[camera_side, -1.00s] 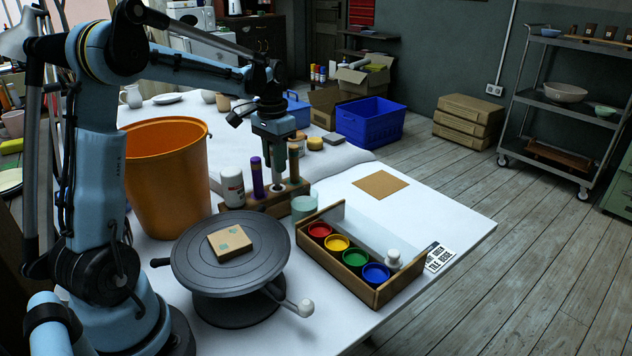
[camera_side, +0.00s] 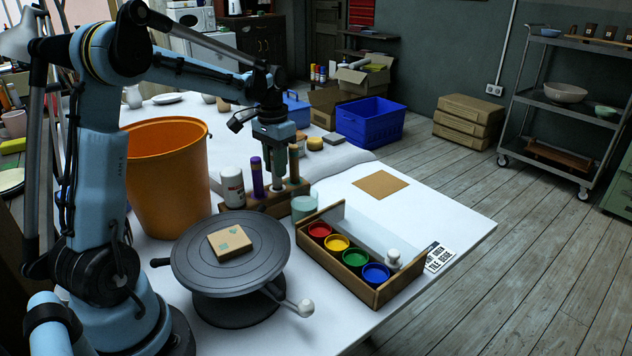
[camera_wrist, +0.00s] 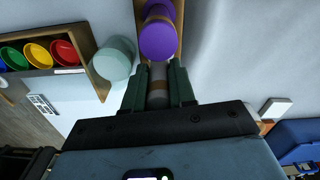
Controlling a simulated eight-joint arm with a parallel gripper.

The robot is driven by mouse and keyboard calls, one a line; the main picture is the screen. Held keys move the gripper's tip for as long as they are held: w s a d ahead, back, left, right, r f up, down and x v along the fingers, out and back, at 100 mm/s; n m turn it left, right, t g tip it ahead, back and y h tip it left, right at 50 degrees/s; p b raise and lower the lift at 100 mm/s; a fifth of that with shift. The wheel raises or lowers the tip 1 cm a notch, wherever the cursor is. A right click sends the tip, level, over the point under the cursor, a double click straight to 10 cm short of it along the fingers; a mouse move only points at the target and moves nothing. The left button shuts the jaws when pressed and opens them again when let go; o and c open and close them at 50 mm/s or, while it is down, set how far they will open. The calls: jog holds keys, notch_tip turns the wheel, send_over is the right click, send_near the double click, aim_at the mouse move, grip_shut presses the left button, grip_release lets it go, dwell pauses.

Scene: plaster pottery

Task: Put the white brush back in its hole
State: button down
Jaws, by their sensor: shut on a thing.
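My gripper (camera_side: 277,158) points down over the wooden brush rack (camera_side: 240,205) and is shut on the pale grey-white brush. In the wrist view the white brush (camera_wrist: 158,72) lies between the two dark fingers (camera_wrist: 159,90). It looks about upright; its lower end is at the rack, but I cannot tell whether it is in a hole. The purple brush (camera_side: 257,178) stands upright in the rack, just left of my gripper; it also shows in the wrist view (camera_wrist: 158,38). A brown-handled brush (camera_side: 293,161) stands to the right, partly hidden by my gripper.
A white bottle (camera_side: 232,187) stands left of the rack, and a pale green cup (camera_side: 303,207) right of it. The paint box (camera_side: 330,257), turntable (camera_side: 205,270) with a small block, and orange bucket (camera_side: 165,180) are close by. The table's right side is mostly clear.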

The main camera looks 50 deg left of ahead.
jog(key=shift+f, duration=0.2)
jog(key=c, duration=0.8)
grip_release()
jog(key=shift+c, duration=0.2)
notch_tip(320, 180, up, 12)
jog(key=shift+f, duration=0.25)
jog(key=shift+r, duration=0.15)
jog(key=shift+d+r, duration=0.1)
jog(key=shift+d, duration=0.15)
jog(key=s+d+f+m+t, duration=0.1)
jog(key=s+d+f+t, duration=0.2)
jog(key=d, duration=0.7)
jog(key=s+d+f+t, duration=0.4)
jog(key=s+d+f, duration=0.1)
jog(key=d, duration=0.5)
jog(key=shift+s+d+f+m, duration=0.15)
jog(key=shift+s+f+m, duration=0.1)
jog(key=shift+s+m, duration=0.25)
